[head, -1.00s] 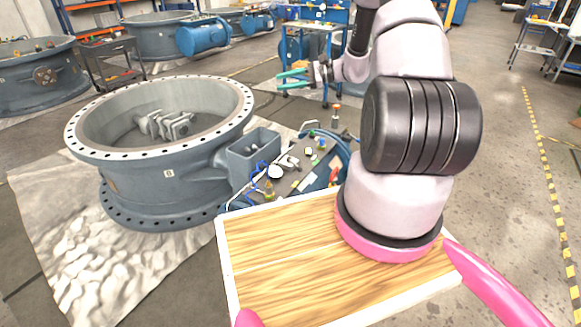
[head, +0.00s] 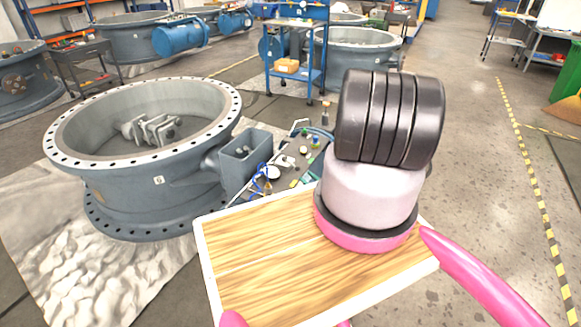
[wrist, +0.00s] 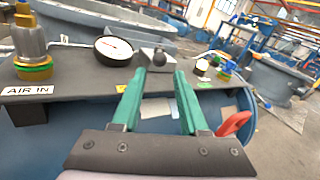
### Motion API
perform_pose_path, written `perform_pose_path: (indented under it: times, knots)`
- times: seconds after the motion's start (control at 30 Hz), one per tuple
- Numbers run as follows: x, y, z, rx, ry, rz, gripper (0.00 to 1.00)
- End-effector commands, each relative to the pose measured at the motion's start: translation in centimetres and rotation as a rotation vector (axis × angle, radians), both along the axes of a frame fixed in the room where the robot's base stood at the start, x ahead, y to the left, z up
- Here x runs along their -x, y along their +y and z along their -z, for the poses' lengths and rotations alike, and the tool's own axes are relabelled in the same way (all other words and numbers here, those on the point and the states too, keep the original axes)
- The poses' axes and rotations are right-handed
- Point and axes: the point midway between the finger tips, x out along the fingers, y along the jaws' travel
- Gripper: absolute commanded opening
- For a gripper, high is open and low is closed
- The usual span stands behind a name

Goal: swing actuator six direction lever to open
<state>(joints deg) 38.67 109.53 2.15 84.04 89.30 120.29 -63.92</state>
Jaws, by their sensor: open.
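In the wrist view, my gripper (wrist: 156,80) has two green fingers spread apart with nothing between them. Just beyond the fingertips is a small metal block with a dark ball knob, apparently the direction lever (wrist: 158,57). Its tip lies roughly in line with the gap, and I cannot tell whether anything touches. The lever sits on the dark actuator panel (wrist: 75,88). In the head view, the panel area (head: 290,172) is partly covered by my arm, and my gripper is hidden. I cannot read an actuator number.
A white dial gauge (wrist: 113,49) and a brass fitting by an AIR IN label (wrist: 30,45) stand left of the lever. A red handle (wrist: 232,123) is close to the right finger. A large grey valve body (head: 150,160) stands left; the floor at right is open.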

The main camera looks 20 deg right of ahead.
Motion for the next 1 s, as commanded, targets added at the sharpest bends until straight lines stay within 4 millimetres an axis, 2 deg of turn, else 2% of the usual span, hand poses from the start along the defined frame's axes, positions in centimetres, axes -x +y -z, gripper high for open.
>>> perform_pose_path:
  times: [0.17, 0.4, 0.6, 0.8, 1.0]
  knots:
    - [-1.5, 0.3, 0.2, 0.001, -0.002, 0.003, 0.43]
    - [-6.0, 1.1, 0.1, 0.002, -0.002, 0.001, 0.43]
    - [-9.1, 1.6, 0.1, 0.001, -0.002, 0.002, 0.43]
    - [-10.4, 1.8, 0.1, -0.001, 0.0, 0.003, 0.43]
    - [-10.5, 1.8, 0.1, -0.001, 0.001, 0.003, 0.43]
